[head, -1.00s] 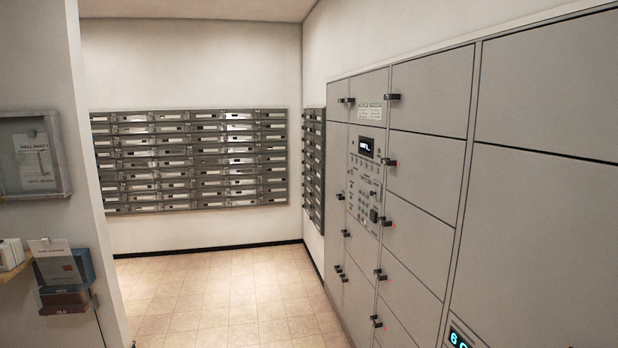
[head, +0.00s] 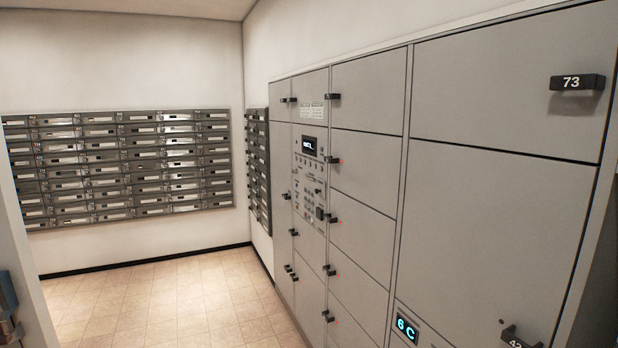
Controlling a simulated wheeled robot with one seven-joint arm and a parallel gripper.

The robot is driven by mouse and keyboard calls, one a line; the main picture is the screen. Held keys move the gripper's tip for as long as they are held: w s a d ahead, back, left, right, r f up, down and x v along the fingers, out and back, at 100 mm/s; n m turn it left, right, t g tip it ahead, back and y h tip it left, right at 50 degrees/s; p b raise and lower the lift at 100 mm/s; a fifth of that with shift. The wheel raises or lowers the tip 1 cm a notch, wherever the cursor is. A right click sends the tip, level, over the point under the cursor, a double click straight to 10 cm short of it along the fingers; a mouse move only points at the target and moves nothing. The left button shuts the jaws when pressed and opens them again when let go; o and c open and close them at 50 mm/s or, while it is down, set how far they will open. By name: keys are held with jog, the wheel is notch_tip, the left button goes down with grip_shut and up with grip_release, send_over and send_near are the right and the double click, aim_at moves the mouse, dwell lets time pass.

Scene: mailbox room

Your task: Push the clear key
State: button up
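A control panel (head: 309,188) is set in the grey parcel lockers on the right wall, in the second column from their far end. It has a small lit display (head: 309,145) near its top and small keys below. The keys are too small to read, so I cannot tell which one is the clear key. My gripper is not in view.
Grey parcel lockers (head: 505,90) with protruding dark handles line the right wall. A lit "6 C" display (head: 407,329) is low in front. Metal mailboxes (head: 118,168) cover the back wall. The tiled floor (head: 170,310) is clear.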

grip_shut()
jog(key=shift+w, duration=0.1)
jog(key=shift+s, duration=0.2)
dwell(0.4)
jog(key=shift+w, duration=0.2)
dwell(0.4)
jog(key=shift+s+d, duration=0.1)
